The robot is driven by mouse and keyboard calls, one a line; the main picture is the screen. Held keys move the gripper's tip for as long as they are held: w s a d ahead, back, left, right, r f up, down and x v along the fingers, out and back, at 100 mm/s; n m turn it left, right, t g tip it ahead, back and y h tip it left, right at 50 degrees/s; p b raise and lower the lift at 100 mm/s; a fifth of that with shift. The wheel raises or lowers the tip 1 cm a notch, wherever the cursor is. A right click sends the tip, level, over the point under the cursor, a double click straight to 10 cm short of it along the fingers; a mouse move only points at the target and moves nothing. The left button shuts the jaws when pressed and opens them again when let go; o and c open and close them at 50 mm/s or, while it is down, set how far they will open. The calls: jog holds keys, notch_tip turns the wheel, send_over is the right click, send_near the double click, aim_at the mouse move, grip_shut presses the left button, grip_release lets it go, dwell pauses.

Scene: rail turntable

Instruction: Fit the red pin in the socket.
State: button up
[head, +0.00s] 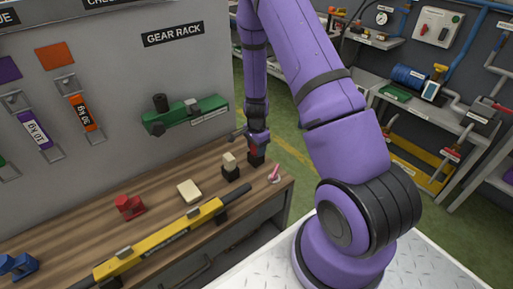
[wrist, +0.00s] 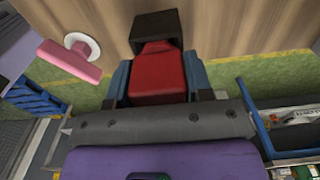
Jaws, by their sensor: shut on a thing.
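My gripper (head: 256,142) is at the back right end of the wooden workbench, pointing down. It is shut on the red pin (wrist: 158,78), which shows between its two blue-grey fingers in the wrist view. A black block (wrist: 158,24), seemingly the socket, lies directly beyond the pin's end. In the head view the black block (head: 256,158) stands on the bench right below the gripper. The pin's end meets or overlaps the block. I cannot tell how deep it sits, as the fingers and pin hide the contact.
A black block with a cream top (head: 230,170) stands just left of the gripper. A pink piece on a white base (head: 274,175) is close on the right, near the bench edge. A cream block (head: 189,191), red part (head: 129,207) and yellow bar (head: 165,240) lie further left.

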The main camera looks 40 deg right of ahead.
jog(key=shift+r, duration=0.7)
dwell(0.4)
jog(key=shift+r, duration=2.95)
jog(key=shift+r, duration=0.15)
jog(key=shift+r, duration=2.35)
jog(key=shift+s, duration=0.1)
